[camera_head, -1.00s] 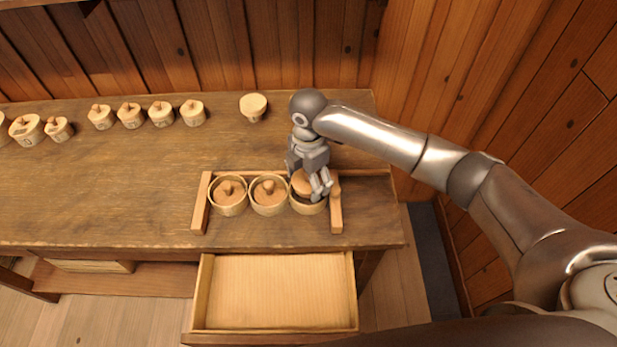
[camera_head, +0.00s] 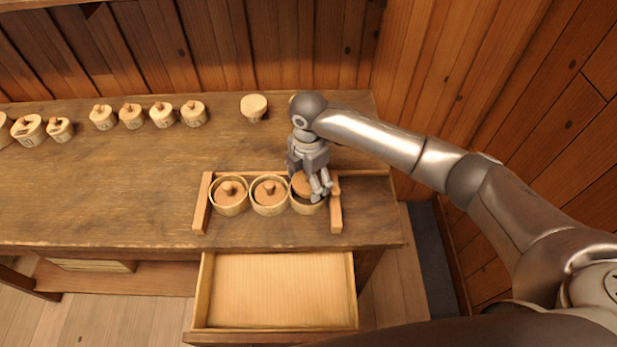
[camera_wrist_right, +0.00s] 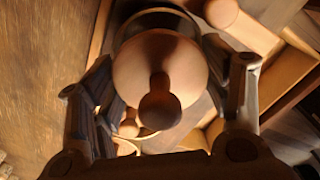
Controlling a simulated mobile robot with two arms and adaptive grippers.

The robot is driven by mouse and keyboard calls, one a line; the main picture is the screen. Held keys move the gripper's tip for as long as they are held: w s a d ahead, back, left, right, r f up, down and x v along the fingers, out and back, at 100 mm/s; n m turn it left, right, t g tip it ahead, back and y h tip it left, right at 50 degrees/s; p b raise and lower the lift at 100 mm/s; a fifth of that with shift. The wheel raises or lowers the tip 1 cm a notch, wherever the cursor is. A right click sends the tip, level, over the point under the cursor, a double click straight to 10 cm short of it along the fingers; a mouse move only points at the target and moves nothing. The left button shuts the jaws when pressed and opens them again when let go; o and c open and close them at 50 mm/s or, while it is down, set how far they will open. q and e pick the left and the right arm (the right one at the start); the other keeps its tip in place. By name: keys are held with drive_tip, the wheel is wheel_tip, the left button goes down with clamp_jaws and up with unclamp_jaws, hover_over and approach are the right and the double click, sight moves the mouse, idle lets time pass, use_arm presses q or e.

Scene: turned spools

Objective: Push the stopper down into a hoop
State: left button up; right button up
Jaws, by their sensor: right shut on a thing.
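My right gripper (camera_head: 320,190) is over the rightmost hoop of the row, shut on a stopper (camera_head: 302,184). The stopper is a round wooden disc with a knob. It sits at the mouth of the rightmost hoop (camera_head: 307,208), and a dark gap shows between disc and rim. In the right wrist view the stopper (camera_wrist_right: 160,62) lies between the fingers with its knob towards the camera. The hoop's rim (camera_wrist_right: 147,15) shows behind it, partly hidden. The middle hoop (camera_head: 269,209) and left hoop (camera_head: 229,209) each have a knobbed stopper inside. My left gripper is out of view.
A wooden rack with a left end bar (camera_head: 202,205) and right end bar (camera_head: 336,210) frames the hoops on the bench (camera_head: 120,200). An open, empty drawer (camera_head: 275,290) juts out in front.

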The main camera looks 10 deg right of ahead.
drive_tip(key=shift+f, duration=0.35)
drive_tip(key=shift+f+b, duration=0.35)
drive_tip(key=shift+f, duration=0.3)
idle(0.4)
drive_tip(key=shift+f, duration=0.15)
